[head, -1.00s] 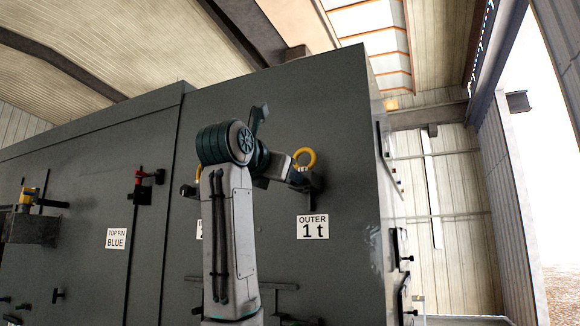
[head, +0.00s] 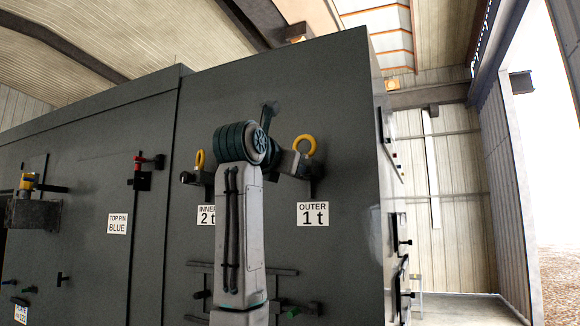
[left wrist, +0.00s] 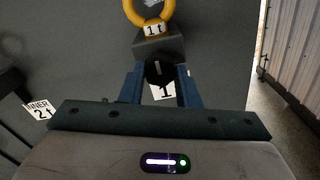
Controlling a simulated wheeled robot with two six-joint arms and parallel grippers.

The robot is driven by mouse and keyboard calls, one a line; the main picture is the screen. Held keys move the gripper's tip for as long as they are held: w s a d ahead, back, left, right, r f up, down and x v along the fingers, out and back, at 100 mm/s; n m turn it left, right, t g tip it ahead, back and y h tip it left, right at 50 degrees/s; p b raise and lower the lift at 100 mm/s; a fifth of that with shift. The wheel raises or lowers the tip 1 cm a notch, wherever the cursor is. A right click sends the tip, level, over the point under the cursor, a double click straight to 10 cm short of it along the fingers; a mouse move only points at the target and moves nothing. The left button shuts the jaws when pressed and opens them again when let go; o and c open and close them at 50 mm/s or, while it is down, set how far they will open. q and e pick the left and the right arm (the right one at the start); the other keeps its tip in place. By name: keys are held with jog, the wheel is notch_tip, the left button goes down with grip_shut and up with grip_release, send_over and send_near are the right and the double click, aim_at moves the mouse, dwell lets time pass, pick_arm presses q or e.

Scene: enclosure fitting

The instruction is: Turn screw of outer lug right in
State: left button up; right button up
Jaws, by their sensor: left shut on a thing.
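The outer lug, a yellow ring (head: 304,145) on a dark bracket, sits on the grey enclosure wall above the label "OUTER 1 t" (head: 312,213). In the left wrist view the yellow ring (left wrist: 149,12) carries a "1 t" tag and stands above the dark block. My left gripper (head: 295,164) is at this bracket, below and left of the ring. The left wrist view shows its two blue fingers (left wrist: 160,78) shut on the black screw head (left wrist: 159,66), which has a pale mark on its face. My right gripper is not in view.
The inner lug (head: 200,159), with a smaller-looking yellow ring, is left of my arm above the label "INNER 2 t" (head: 206,215). A red-topped pin (head: 139,162) and a yellow part (head: 27,181) are farther left. Dark bars run across the wall below my gripper.

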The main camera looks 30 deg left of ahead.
pick_arm(q)
jog(key=shift+w+f+m+b, duration=0.15)
jog(key=shift+m+b, duration=2.6)
jog(key=shift+m, duration=6.2)
jog(key=shift+w+r+m+b, duration=0.1)
jog(key=shift+m+b, duration=2.6)
jog(key=shift+m, duration=6.25)
